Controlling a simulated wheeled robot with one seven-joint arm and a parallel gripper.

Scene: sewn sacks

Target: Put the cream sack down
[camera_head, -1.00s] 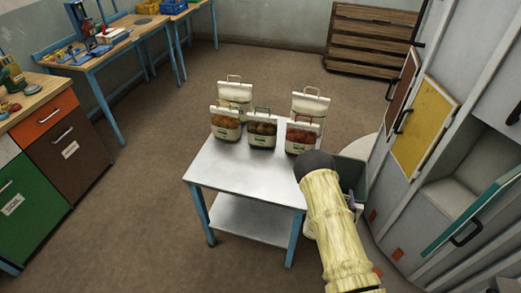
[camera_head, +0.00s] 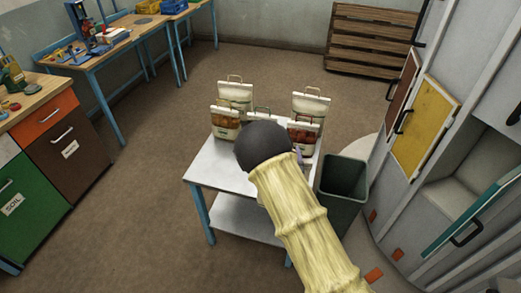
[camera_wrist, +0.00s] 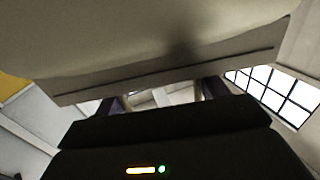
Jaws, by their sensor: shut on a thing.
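My gripper (camera_wrist: 163,97) is shut on a cream sack (camera_wrist: 150,50), which fills the top of the wrist view. In the head view my arm hides the held sack and nearly all of my gripper, over the right part of the small metal-topped table (camera_head: 205,170). I cannot tell whether the sack touches the tabletop. Several other sacks stand upright on the table: back left (camera_head: 235,90), back right (camera_head: 311,103), front left (camera_head: 225,120) and front right (camera_head: 303,128). A middle sack (camera_head: 258,113) is mostly hidden behind my arm.
A dark green bin (camera_head: 343,180) stands on the floor close to the table's right side. Cabinets with a yellow door (camera_head: 424,125) line the right. A workbench (camera_head: 110,50) and drawers (camera_head: 70,145) are at left. The table's front left is bare.

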